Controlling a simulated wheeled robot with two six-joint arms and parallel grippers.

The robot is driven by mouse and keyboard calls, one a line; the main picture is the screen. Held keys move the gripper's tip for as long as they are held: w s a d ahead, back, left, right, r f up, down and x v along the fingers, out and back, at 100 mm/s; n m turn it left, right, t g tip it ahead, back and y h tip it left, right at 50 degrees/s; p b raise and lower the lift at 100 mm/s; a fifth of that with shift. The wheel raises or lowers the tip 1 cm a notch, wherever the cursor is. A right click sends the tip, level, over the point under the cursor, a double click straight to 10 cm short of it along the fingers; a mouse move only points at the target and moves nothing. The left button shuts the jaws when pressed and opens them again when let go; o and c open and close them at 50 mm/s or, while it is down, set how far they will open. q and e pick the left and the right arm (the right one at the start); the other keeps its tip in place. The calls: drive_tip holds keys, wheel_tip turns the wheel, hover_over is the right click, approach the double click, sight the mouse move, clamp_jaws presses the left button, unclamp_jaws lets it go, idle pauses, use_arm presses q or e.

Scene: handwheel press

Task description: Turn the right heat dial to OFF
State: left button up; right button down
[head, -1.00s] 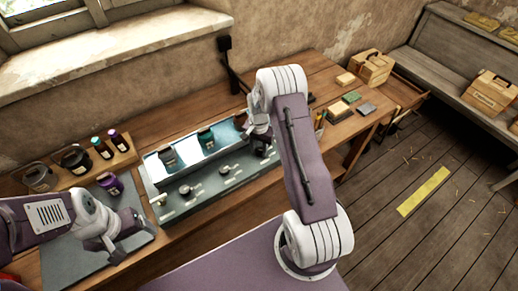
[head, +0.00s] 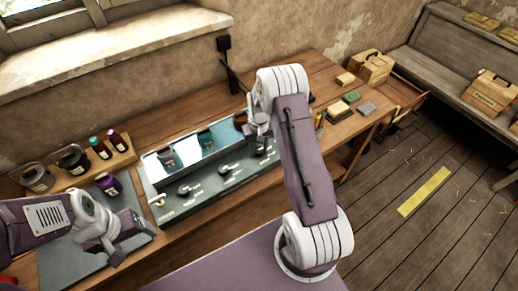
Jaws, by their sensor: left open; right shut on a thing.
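A grey console (head: 205,187) stands on the wooden bench with a row of dark heat dials and pale labels on its sloped front. The left dial (head: 184,190) and middle dial (head: 224,170) show clearly. My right gripper (head: 262,143) is at the right end of the console, shut on the right heat dial, which is mostly hidden by the fingers and arm. The dial's pointer and the OFF mark there are too small to read. My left gripper (head: 120,242) is open and empty above the dark mat at the left, apart from the console.
Pots (head: 168,157) stand along the console's bright back. A wooden rack (head: 88,178) holds jars and small bottles at the left. A purple jar (head: 108,184) stands on the mat (head: 65,265). Blocks and a wooden box (head: 374,67) lie at the bench's right.

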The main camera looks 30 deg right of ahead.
sight(259, 150)
drive_tip(key=shift+n, duration=0.3)
drive_tip(key=c, duration=1)
unclamp_jaws()
wheel_tip(259, 150, up, 9)
drive_tip(key=b, duration=0.1)
drive_tip(key=shift+b, duration=0.4)
